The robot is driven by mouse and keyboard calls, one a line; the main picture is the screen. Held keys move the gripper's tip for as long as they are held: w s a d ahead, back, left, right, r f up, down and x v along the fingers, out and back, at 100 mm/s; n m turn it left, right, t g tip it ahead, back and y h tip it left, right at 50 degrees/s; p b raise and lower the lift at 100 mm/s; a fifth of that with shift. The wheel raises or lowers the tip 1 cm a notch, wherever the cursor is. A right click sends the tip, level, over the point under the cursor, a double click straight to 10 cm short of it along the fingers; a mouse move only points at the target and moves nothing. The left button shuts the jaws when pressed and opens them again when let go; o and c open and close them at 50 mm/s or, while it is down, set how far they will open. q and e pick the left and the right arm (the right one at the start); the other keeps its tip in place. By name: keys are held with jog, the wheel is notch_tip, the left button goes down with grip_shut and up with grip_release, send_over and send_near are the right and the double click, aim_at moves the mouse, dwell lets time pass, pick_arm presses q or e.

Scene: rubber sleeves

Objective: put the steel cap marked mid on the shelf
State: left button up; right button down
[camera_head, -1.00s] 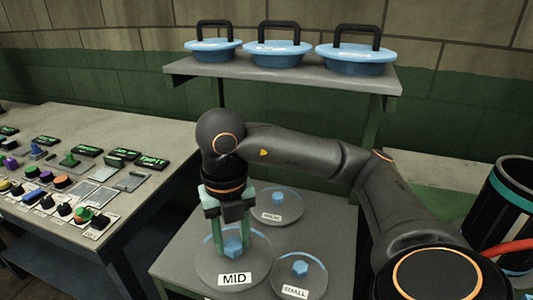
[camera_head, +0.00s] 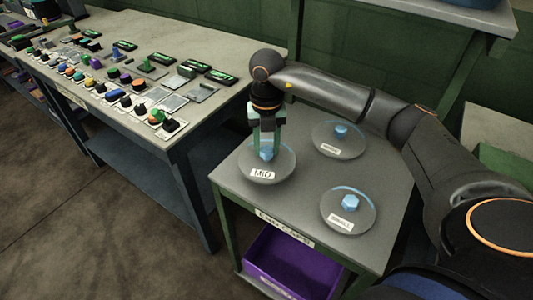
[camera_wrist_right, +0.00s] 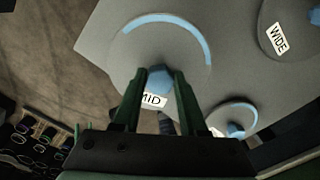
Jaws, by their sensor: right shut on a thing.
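The steel cap marked MID (camera_head: 284,166) is a round grey disc with a blue hex knob, at the left corner of a small grey-topped table (camera_head: 290,205). My right gripper (camera_head: 267,152) points down over it, its green fingers shut on the knob. The right wrist view shows the knob between the fingertips (camera_wrist_right: 160,82) and the disc (camera_wrist_right: 150,50) behind. I cannot tell whether the disc touches the table top. Part of the shelf (camera_head: 450,12) shows at the top right; its upper side is mostly cut off. My left gripper is not in view.
A cap marked SMALL (camera_head: 365,218) and one marked WIDE (camera_head: 355,145) lie on the same table. A purple bin (camera_head: 290,262) sits below. A long bench (camera_head: 215,115) with many coloured knobs and switches stands at left. My right arm spans the right side.

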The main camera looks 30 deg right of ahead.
aim_at(266, 148)
jog(key=shift+w+f, duration=0.2)
jog(key=shift+f, duration=1.5)
jog(key=shift+f, duration=0.15)
jog(key=shift+c, duration=2.2)
grip_release()
notch_tip(266, 148, up, 12)
jog(key=shift+r, duration=0.15)
